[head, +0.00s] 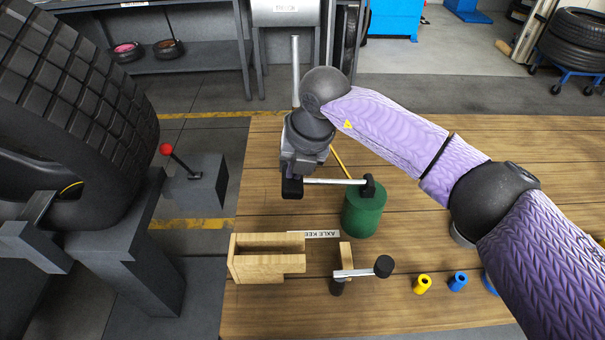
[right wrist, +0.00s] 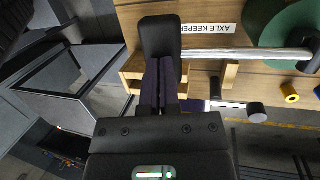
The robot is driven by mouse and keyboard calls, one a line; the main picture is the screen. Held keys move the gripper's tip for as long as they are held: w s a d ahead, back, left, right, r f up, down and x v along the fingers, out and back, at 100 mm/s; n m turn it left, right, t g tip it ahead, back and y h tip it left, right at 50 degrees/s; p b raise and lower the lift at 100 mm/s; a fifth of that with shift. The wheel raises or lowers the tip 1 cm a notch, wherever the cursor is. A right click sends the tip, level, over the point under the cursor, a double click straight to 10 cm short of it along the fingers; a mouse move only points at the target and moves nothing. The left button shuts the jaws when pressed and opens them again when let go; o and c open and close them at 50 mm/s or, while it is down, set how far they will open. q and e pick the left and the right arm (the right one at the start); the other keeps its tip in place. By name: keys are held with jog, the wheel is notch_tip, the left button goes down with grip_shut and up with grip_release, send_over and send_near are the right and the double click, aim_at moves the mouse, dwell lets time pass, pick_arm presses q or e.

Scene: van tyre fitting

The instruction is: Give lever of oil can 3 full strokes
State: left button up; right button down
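The green oil can (head: 362,212) stands on the wooden bench. Its silver lever (head: 335,181) runs out level to the left and ends in a black grip (head: 292,188). My right gripper (head: 298,172) points down over that grip. In the right wrist view, its two fingers (right wrist: 165,82) lie close together, with nothing seen between them, and overlap the black grip (right wrist: 160,35). I cannot tell whether they touch it. The can (right wrist: 285,25) shows partly at that view's upper right, with the lever (right wrist: 240,54) beside it. My left gripper is out of view.
An open wooden box (head: 268,262), an "AXLE KEEPER" label (head: 318,234) and a crank handle (head: 360,272) lie near the can. A yellow bush (head: 422,284) and a blue bush (head: 458,281) stand to the right. A large tyre (head: 95,110) is at left.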

jog(key=shift+f, duration=0.25)
jog(key=shift+b+x, duration=0.6)
jog(key=shift+x, duration=0.3)
jog(key=shift+s+f, duration=0.1)
jog(key=shift+s, duration=0.05)
jog(key=shift+d+f+b, duration=0.1)
jog(key=shift+f+b, duration=0.2)
jog(key=shift+f, duration=0.1)
notch_tip(320, 180, up, 13)
jog(key=p, duration=1)
